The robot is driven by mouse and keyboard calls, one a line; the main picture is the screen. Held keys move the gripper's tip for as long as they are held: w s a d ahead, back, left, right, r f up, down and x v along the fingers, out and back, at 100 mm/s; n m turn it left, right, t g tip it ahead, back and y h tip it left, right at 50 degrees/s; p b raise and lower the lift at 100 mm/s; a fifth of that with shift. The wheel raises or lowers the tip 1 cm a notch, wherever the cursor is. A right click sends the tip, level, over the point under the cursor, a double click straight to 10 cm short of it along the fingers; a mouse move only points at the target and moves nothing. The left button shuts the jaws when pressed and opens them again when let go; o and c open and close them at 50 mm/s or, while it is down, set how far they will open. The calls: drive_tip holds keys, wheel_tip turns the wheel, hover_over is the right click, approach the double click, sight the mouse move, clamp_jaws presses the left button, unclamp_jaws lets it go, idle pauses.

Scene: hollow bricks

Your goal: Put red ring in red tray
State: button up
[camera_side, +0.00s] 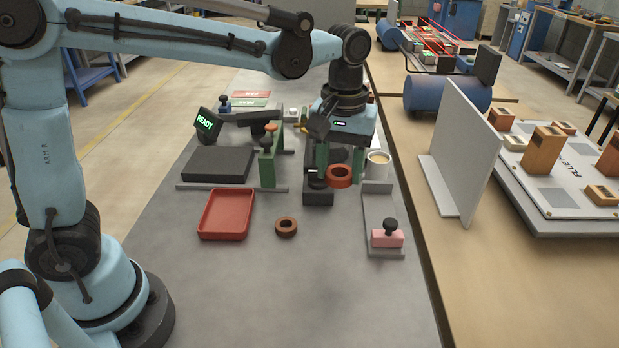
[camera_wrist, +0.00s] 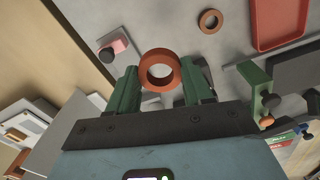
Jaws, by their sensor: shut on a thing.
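The red ring (camera_side: 340,183) is between the two green fingers of my gripper (camera_side: 339,174). The wrist view shows the same ring (camera_wrist: 158,87), orange-red with an open hole, gripped at its two sides by the fingers (camera_wrist: 160,72). It appears raised off the table. The red tray (camera_side: 225,213) lies to the left of my gripper, shallow and empty. Part of it shows at the top right of the wrist view (camera_wrist: 278,22).
A smaller brown ring (camera_side: 286,234) lies on the grey table right of the tray. A black block stands close by my gripper. A cup (camera_side: 378,166) and a pink stamp-like block (camera_side: 387,239) are to the right. A green post (camera_side: 267,168) stands between tray and gripper, further back.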

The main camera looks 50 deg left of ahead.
drive_tip(key=s+a, duration=0.6)
drive_tip(key=s, duration=0.2)
hover_over(228, 215)
wheel_tip(228, 215, down, 10)
drive_tip(key=shift+r, duration=0.1)
drive_tip(key=shift+f, duration=2.05)
drive_tip(key=shift+f, duration=0.15)
drive_tip(key=o, duration=0.8)
drive_tip(key=shift+o, duration=0.2)
